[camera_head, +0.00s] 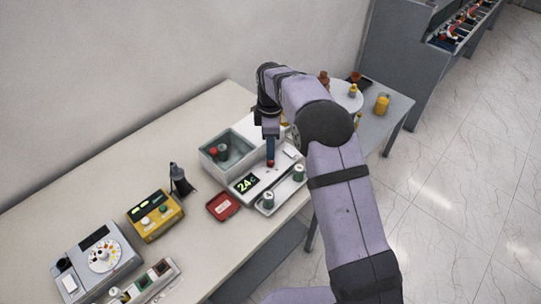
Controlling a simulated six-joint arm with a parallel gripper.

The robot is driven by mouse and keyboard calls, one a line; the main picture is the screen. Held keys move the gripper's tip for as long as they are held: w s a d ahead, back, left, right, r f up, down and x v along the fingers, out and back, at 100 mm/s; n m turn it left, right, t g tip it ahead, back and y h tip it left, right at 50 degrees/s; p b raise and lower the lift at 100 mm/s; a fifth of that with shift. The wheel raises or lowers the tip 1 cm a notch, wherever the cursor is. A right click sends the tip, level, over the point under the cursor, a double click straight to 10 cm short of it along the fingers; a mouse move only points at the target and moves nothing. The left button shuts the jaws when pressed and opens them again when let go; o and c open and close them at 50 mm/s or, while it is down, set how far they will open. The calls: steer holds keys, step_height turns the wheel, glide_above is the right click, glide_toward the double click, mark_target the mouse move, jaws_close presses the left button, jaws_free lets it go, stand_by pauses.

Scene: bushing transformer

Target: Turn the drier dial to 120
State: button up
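A white unit (272,178) with an open grey basin and a green lit display (246,184) reading about "24c" stands on the bench; it appears to be the drier. My gripper (270,158) points straight down over the top of this unit, right of the display. A small red spot (271,164) shows at its tip. The drier dial itself cannot be made out; my gripper and arm may cover it. Whether the fingers are open or shut, or touching anything, is too small to tell.
Red and green-topped pieces (218,152) sit in the basin. Green-topped parts (268,199) stand on a tray along the unit's front. A red tray (223,206), yellow box (155,215), dark bottle (179,180) and grey device with a round white dial (104,255) are to the left.

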mark_target(271, 163)
steer(key=shift+f+p, duration=1.1)
steer(key=shift+f, duration=1.6)
jaws_close()
